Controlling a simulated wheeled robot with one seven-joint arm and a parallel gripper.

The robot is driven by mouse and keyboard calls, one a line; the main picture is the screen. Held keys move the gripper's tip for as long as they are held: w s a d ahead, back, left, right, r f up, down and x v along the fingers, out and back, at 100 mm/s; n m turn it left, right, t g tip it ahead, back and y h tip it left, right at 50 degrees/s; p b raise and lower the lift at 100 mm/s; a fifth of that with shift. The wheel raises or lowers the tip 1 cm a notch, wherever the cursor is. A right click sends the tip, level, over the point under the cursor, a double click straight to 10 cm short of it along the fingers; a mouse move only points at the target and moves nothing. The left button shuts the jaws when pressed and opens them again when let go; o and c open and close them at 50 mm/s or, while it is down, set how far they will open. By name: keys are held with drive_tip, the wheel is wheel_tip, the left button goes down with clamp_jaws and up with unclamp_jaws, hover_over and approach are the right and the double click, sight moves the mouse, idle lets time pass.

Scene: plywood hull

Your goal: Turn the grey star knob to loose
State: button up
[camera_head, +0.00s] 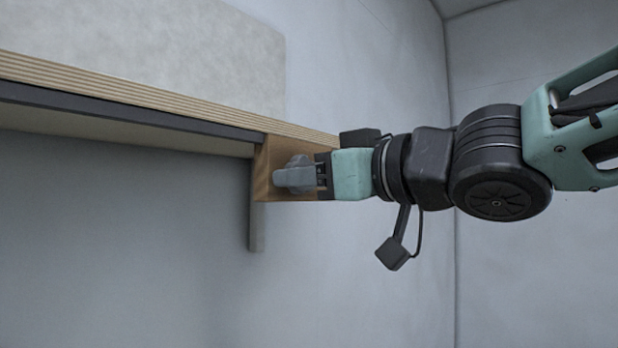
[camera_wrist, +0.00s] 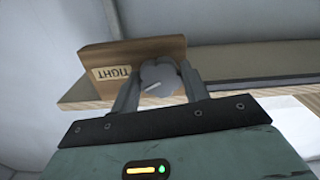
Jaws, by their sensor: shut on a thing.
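The grey star knob (camera_wrist: 161,78) sits on the face of a wooden block (camera_wrist: 108,57) and has a pale line on its front. A label reading "TIGHT" (camera_wrist: 112,72) is on the block beside the knob, upside down in the wrist view. My gripper (camera_wrist: 157,93) is shut on the knob, one finger on each side of it. In the head view the knob (camera_head: 297,174) is partly covered by my gripper (camera_head: 308,175), which comes in from the right. Any other label on the block is hidden or out of view.
A long plywood shelf (camera_head: 120,93) with a dark strip under its edge runs left from the block. A pale panel (camera_head: 170,45) stands behind it. The space below the shelf is clear, and grey walls surround it.

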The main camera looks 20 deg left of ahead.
drive_tip(key=n+b, duration=0.3)
drive_tip(key=n, duration=0.9)
drive_tip(key=shift+w+n, duration=0.1)
drive_tip(key=shift+n, duration=0.3)
idle(0.3)
drive_tip(key=o, duration=0.6)
drive_tip(key=p+v, duration=0.9)
drive_tip(key=v, duration=0.6)
drive_tip(key=shift+r+p, duration=0.15)
drive_tip(key=shift+p, duration=0.2)
